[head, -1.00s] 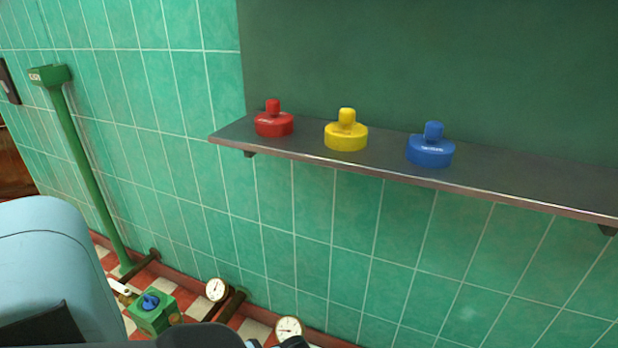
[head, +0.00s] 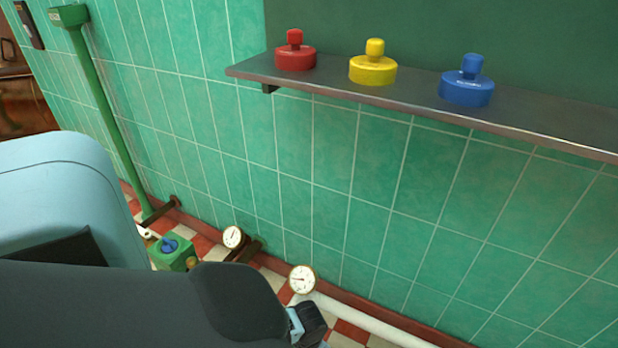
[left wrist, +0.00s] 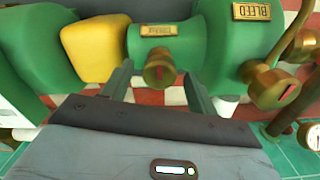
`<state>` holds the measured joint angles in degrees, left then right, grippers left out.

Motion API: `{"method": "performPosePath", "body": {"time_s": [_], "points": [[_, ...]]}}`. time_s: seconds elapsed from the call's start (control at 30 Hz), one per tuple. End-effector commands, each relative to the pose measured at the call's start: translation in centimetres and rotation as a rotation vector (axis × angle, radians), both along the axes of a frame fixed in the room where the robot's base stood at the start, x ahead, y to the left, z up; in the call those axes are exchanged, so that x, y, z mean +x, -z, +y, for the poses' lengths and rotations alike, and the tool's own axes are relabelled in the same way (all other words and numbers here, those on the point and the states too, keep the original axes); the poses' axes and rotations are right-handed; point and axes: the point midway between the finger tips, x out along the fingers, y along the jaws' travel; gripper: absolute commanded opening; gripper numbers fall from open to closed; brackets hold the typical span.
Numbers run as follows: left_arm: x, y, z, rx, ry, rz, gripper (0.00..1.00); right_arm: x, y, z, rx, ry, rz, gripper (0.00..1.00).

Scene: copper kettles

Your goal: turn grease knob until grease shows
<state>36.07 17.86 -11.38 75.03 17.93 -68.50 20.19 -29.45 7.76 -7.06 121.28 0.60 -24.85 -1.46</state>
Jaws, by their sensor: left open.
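In the left wrist view, a brass knob (left wrist: 158,72) with a small reddish mark sticks out of a green housing (left wrist: 155,48). A brass plate (left wrist: 156,30) above the knob has lettering too small to read surely. My left gripper (left wrist: 157,76) is open, with one finger on each side of the knob; I cannot tell if either touches it. No grease can be made out. In the head view my left arm hides the area in front, and the gripper's fingers do not show. My right gripper is in neither view.
Another brass knob (left wrist: 268,84) is at right under a plate marked BLEED (left wrist: 252,11). A yellow part (left wrist: 95,48) is at left. In the head view, gauges (head: 302,279) and a green box with a blue knob (head: 172,250) are low, below a shelf (head: 420,105).

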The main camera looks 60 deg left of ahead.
Motion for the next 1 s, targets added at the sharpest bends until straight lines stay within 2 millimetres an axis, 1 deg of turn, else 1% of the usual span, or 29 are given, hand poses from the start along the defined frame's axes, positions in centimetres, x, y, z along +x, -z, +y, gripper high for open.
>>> {"method": "performPosePath", "body": {"time_s": [0.1,0.13,0.47,0.77,1.0], "points": [[0.0,0.0,0.0,0.000,0.000,-0.001,0.59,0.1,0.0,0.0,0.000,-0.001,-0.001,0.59],[0.0,0.0,0.0,0.000,0.000,0.000,0.57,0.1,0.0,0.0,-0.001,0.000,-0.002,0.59],[0.0,0.0,0.0,0.000,0.000,0.000,0.14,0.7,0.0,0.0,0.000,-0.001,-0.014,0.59],[0.0,-0.1,0.0,0.001,0.036,0.000,0.14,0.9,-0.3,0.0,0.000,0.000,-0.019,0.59],[0.0,-0.2,0.0,0.000,0.170,0.000,0.14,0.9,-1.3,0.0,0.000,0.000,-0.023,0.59]]}}
